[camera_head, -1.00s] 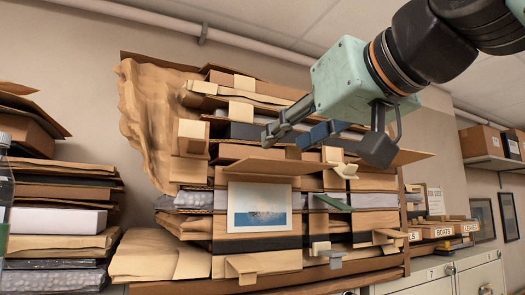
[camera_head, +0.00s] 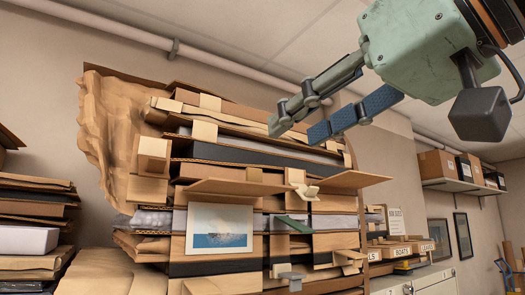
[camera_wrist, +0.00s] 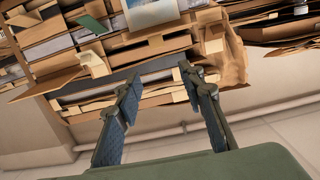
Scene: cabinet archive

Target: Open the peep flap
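A tall stack of cardboard boxes, folders and boards (camera_head: 200,155) stands against the wall, with several brown cardboard flaps jutting from its front. One flap (camera_head: 228,187) sticks out above a blue and white picture (camera_head: 219,230). Another flap (camera_head: 352,180) juts out to the right, beside a pale tab (camera_head: 302,188). I cannot tell which is the peep flap. My gripper (camera_head: 293,132) is open and empty, and in the head view its fingers overlap the stack's upper right part. In the wrist view my gripper (camera_wrist: 160,72) has its fingers apart, with the stack beyond them.
A lower pile of boxes and folders (camera_head: 32,225) stands at the left. A pipe (camera_head: 150,40) runs along the wall above the stack. Labelled boxes (camera_head: 402,248) sit at the right, and a wall shelf (camera_head: 462,186) holds more boxes.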

